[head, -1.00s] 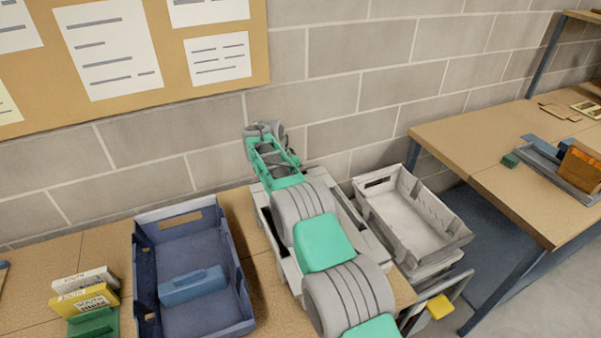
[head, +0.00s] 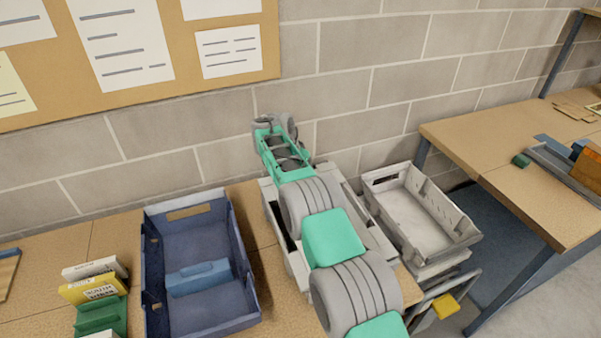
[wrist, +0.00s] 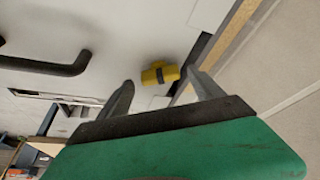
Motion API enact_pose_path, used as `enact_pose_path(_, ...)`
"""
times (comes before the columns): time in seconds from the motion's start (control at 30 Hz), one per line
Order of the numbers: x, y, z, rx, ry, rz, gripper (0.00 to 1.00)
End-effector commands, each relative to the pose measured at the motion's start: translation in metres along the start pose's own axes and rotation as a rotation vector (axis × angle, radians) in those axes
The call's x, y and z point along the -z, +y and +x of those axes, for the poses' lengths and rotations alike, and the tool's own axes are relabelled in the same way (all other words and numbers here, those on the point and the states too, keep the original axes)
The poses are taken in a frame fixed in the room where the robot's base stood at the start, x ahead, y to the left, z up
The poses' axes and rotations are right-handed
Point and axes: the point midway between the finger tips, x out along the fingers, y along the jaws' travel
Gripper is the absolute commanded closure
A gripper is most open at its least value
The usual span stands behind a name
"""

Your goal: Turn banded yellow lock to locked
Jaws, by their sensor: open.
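The banded yellow lock (wrist: 153,76) is a small yellow knob with a dark band around its middle. In the wrist view it sits on a pale grey panel (wrist: 125,40), near a dark slot at the panel's edge. My gripper (wrist: 161,84) is open and empty, its two dark fingers apart, with the lock showing between and beyond the fingertips. I see no contact between them. In the head view my gripper (head: 271,124) is at the far end of my green and grey arm, near the block wall; the lock is hidden there.
A dark bar handle (wrist: 50,64) stands out from the panel at left in the wrist view. In the head view, a blue crate (head: 150,270) and an empty grey crate (head: 455,238) flank my arm. Another wooden bench (head: 500,190) stands at right.

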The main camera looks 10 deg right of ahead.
Motion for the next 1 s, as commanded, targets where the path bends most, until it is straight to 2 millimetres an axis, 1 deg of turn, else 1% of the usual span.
enact_pose_path(0.2, -0.001, -0.002, -0.044, 0.005, 0.001, 0.000, 0.24)
enact_pose_path(0.3, 0.000, -0.001, -0.062, 0.003, 0.001, 0.000, 0.24)
enact_pose_path(0.4, 0.000, -0.001, -0.070, 0.003, 0.000, 0.000, 0.24)
enact_pose_path(0.63, 0.000, 0.000, -0.071, 0.002, 0.000, 0.001, 0.24)
enact_pose_path(0.7, 0.001, 0.000, -0.072, 0.003, 0.001, -0.002, 0.29)
enact_pose_path(0.77, 0.003, 0.003, -0.078, 0.007, 0.001, -0.013, 0.34)
enact_pose_path(0.87, 0.012, 0.015, -0.104, 0.026, 0.004, -0.064, 0.42)
enact_pose_path(0.97, 0.018, 0.041, -0.144, 0.059, 0.006, -0.160, 0.51)
enact_pose_path(1.0, 0.018, 0.056, -0.160, 0.073, 0.006, -0.206, 0.54)
